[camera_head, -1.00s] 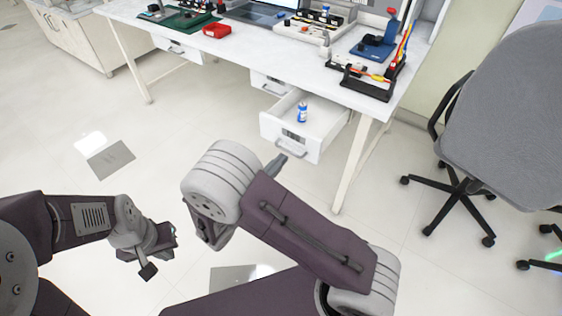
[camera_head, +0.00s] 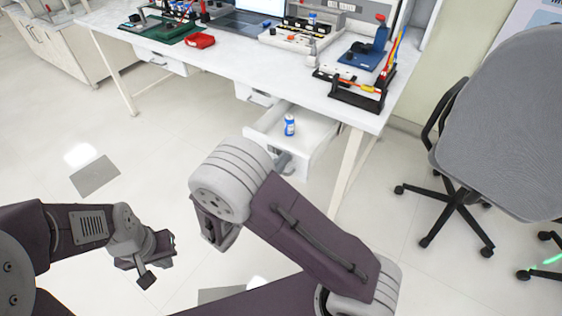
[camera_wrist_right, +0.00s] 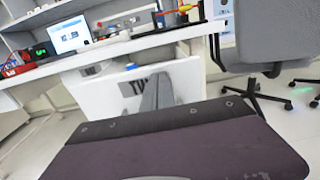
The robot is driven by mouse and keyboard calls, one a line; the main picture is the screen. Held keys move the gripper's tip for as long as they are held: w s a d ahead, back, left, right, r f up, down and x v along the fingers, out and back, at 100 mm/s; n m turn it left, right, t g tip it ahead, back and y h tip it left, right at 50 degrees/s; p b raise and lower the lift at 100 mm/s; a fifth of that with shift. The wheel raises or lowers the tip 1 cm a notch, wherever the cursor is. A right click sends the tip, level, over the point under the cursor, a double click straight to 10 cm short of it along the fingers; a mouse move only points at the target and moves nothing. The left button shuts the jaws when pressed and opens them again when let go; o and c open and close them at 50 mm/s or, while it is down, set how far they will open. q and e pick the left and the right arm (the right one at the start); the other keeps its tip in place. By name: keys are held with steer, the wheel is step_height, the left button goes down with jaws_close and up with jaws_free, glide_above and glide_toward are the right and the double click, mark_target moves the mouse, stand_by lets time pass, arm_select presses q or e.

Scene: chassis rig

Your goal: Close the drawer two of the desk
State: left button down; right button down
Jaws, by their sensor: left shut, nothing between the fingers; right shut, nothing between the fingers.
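The open white drawer (camera_head: 318,143) sticks out from under the right part of the desk (camera_head: 225,62). A small blue-and-white can (camera_head: 289,126) stands upright inside it. My right gripper (camera_head: 281,161) is shut and empty at the drawer's front, which my arm partly hides. In the right wrist view the gripper (camera_wrist_right: 157,92) points at the drawer front (camera_wrist_right: 105,98), beside the dark handle area; I cannot tell whether it touches. My left gripper (camera_head: 148,279) is shut and empty, low at the left, far from the desk.
Another drawer (camera_head: 256,95) beside the open one and a drawer (camera_head: 160,62) at the left look nearly closed. A grey office chair (camera_head: 500,120) stands to the right. The desktop holds a laptop, red tray (camera_head: 201,41) and tools. Floor before the desk is clear.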

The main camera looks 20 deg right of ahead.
steer(key=p+x, duration=0.2)
steer(key=x, duration=0.8)
steer(key=shift+w+d+r, duration=0.1)
steer(key=shift+d+r, duration=0.05)
steer(key=shift+d, duration=0.1)
glide_above(317, 134)
steer(key=shift+p, duration=0.4)
steer(key=shift+d+r, duration=0.1)
